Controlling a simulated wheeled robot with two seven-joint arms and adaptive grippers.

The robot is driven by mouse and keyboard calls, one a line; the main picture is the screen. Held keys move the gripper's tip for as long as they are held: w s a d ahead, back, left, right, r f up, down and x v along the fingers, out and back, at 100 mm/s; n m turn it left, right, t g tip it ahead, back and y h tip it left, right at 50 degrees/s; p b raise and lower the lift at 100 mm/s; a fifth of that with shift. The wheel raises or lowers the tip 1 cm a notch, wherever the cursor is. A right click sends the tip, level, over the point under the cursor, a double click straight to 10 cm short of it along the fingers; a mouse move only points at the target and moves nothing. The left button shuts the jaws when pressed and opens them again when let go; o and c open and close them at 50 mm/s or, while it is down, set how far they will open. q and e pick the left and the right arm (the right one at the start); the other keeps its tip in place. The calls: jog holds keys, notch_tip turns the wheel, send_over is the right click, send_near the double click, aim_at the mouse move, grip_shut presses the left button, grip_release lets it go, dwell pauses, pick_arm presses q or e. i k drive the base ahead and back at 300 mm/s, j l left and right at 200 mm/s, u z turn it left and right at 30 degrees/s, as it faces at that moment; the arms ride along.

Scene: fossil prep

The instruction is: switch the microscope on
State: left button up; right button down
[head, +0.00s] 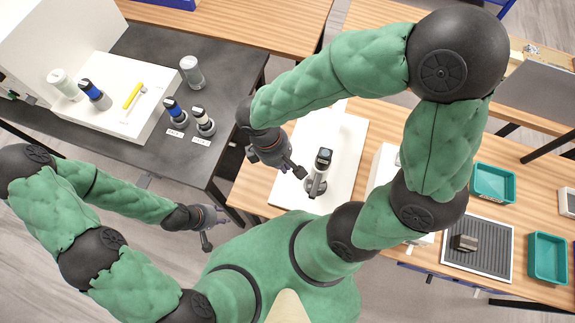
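A white and black device that looks like the microscope (318,172) stands on a white mat (340,135) on the wooden table at the centre. A dark screen or cap shows at its top; its switch is too small to make out. My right gripper (299,172) is just to its left, with a small gap between the fingertips and the device as seen from above. Its fingers look shut and hold nothing. My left gripper (206,243) hangs over the floor, left of my body and away from the tables. It looks empty, and its finger opening is unclear.
On the right are teal trays (492,184) and a dark ribbed mat (485,265) with a grey block (464,243). My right arm hides part of the wooden table.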

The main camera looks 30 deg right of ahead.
aim_at(411, 247)
jog(key=k, duration=1)
